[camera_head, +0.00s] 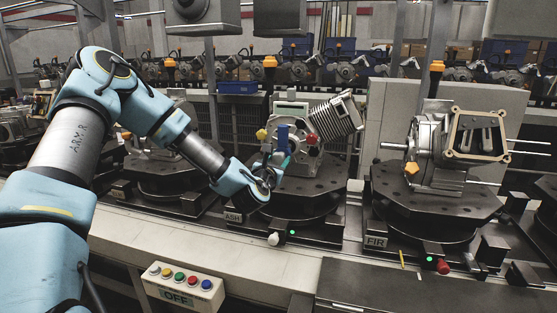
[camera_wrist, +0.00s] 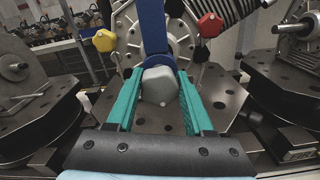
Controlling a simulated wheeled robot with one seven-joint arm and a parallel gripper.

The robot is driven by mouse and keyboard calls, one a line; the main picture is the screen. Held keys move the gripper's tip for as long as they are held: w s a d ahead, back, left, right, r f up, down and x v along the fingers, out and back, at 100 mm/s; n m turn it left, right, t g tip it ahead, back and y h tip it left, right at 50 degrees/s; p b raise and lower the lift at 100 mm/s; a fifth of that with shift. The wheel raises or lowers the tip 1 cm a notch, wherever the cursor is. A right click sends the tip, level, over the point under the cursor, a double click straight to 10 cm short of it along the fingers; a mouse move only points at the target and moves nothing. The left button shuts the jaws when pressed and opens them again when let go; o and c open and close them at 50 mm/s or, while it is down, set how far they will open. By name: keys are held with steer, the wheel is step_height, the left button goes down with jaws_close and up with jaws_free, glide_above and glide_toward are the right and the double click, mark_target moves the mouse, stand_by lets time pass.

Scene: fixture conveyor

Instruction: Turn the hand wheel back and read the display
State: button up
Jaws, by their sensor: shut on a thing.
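A grey round wheel-like part (camera_wrist: 183,42) with a yellow knob (camera_wrist: 104,40), a red knob (camera_wrist: 210,25) and a blue bar (camera_wrist: 151,28) faces me in the wrist view. A grey knob (camera_wrist: 160,86) sits at the bar's lower end. My gripper (camera_wrist: 159,85) is shut on this knob, one green finger on each side. In the head view my gripper (camera_head: 274,166) is at the front of the ASH station, and the blue bar (camera_head: 283,137) stands upright above it. The knob is hidden there.
The grey ribbed motor housing (camera_head: 336,117) leans right behind the bar. The FIR station (camera_head: 430,190) with its metal fixture and protruding rods stands to the right. Another dark station (camera_head: 165,170) lies behind my arm. The pale front ledge (camera_head: 235,245) is mostly clear.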

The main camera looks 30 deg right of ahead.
jaws_close()
steer(key=shift+m+b, duration=0.4)
